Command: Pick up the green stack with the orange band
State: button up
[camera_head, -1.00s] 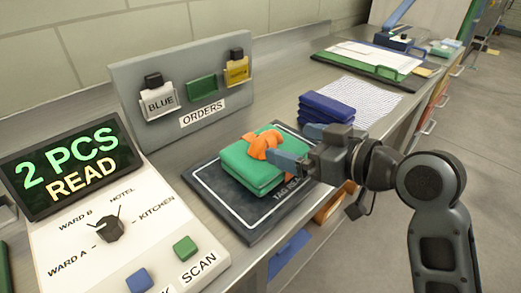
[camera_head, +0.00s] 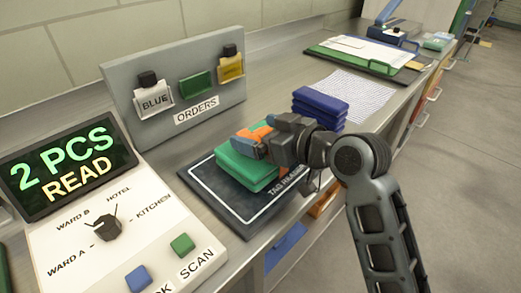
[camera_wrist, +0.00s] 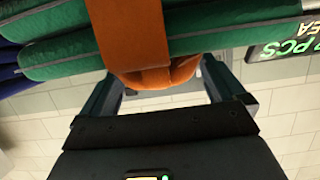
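The green stack (camera_head: 245,171) of folded cloth lies on the dark tag reader pad (camera_head: 218,204). An orange band (camera_head: 258,130) goes around it, partly hidden by my gripper (camera_head: 262,138). In the wrist view the green stack (camera_wrist: 65,50) fills the top, and the orange band (camera_wrist: 138,40) runs across it to a bulging orange part. My gripper's two fingers (camera_wrist: 160,80) stand wide apart, one on each side of this orange part. They look open; contact with the band or cloth is unclear.
A dark blue stack (camera_head: 320,105) stands just behind my gripper. The orders board (camera_head: 178,83) is at the back. The screen (camera_head: 70,165) reads "2 PCS READ" above a white panel (camera_head: 75,260) with a knob and buttons. A clipboard (camera_head: 365,55) lies farther right.

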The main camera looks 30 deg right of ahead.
jog(key=shift+r, duration=0.1)
grip_shut()
dwell(0.7)
